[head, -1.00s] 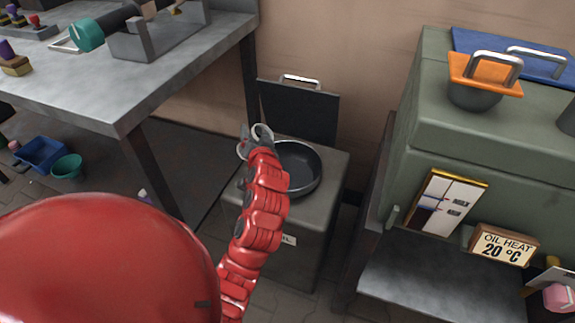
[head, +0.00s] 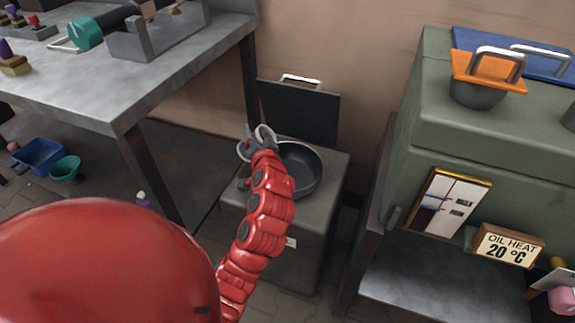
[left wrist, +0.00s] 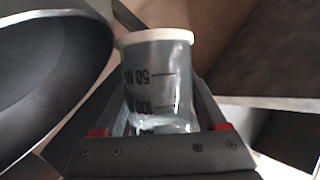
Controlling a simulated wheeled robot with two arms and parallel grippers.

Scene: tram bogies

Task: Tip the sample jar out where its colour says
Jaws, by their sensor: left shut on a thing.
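My left gripper (head: 258,142) is shut on the sample jar, above the left edge of a dark round basin (head: 305,172). In the left wrist view the jar (left wrist: 158,80) sits between the fingers (left wrist: 160,130). It is clear, with a white rim and black volume marks that read upside down. Its contents look grey, and I cannot make out a distinct colour. In the head view only a pale ring of it shows, so its tilt is unclear. The basin also shows in the left wrist view (left wrist: 45,85), beside the jar. My right gripper is out of view.
The basin is set in a grey bin (head: 270,225) with a raised dark lid (head: 300,112); its label is mostly covered by my arm. A metal workbench (head: 150,85) stands left. A green cabinet (head: 480,130) with an "OIL HEAT 20 °C" sign (head: 507,247) stands right.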

